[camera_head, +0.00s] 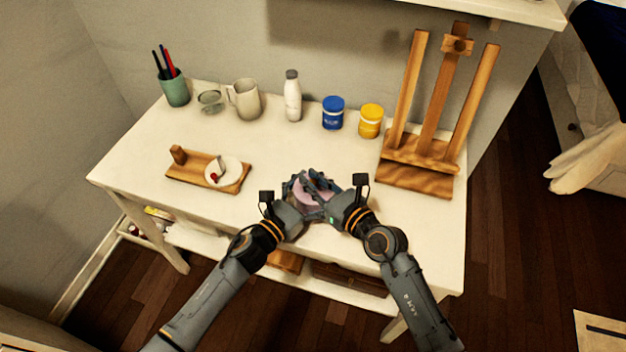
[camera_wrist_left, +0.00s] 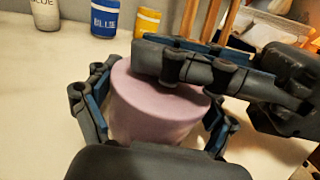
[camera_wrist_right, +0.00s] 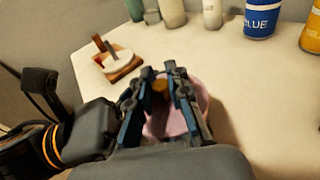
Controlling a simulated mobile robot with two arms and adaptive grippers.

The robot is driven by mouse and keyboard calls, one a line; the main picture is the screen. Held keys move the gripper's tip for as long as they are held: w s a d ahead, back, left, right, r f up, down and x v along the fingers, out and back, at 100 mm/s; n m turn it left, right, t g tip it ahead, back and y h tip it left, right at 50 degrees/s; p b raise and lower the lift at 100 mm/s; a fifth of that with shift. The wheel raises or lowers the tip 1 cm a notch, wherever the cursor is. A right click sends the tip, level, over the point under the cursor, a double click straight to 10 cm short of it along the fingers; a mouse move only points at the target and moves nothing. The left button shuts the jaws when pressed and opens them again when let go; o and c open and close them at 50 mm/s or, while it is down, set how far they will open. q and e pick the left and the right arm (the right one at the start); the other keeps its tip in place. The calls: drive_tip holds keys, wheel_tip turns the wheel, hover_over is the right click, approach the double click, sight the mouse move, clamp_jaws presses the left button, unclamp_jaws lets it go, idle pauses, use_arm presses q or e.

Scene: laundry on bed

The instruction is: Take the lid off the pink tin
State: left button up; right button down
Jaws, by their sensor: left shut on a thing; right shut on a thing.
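The pink tin (camera_head: 311,198) stands upright at the front middle of the white table. My left gripper (camera_head: 299,190) has its fingers on both sides of the tin's body, as the left wrist view (camera_wrist_left: 152,112) shows. My right gripper (camera_head: 322,186) reaches over the top from the right. In the right wrist view, its fingers (camera_wrist_right: 158,76) close about a small brown knob (camera_wrist_right: 160,87) on top of the lid (camera_wrist_right: 188,118). The fingers hide part of the lid. I cannot make out a seam or gap between lid and tin.
A wooden board (camera_head: 187,173) with a white dish (camera_head: 232,172) lies to the left. A green cup, mug, white bottle (camera_head: 292,96), blue jar (camera_head: 333,113) and yellow jar (camera_head: 370,121) stand behind. A wooden easel (camera_head: 415,177) stands at the right. The tabletop between is clear.

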sight(313, 181)
use_arm(q)
drive_tip(key=shift+a+f, duration=0.2)
drive_tip(key=shift+f, duration=0.1)
use_arm(e)
drive_tip(key=shift+a+r, duration=0.1)
drive_tip(key=shift+r, duration=1.2)
use_arm(q)
drive_tip(key=shift+f, duration=0.15)
use_arm(e)
drive_tip(key=shift+r, duration=0.1)
use_arm(q)
drive_tip(key=shift+s, duration=0.1)
use_arm(e)
drive_tip(key=shift+r+m+t+h, duration=0.15)
drive_tip(key=shift+m+t+h, duration=0.45)
drive_tip(key=shift+h, duration=0.1)
use_arm(q)
drive_tip(key=shift+d+r, duration=0.1)
drive_tip(key=shift+r, duration=0.15)
drive_tip(key=shift+r, duration=0.1)
use_arm(e)
drive_tip(key=shift+r+n+g, duration=0.1)
drive_tip(key=shift+n+g, duration=0.2)
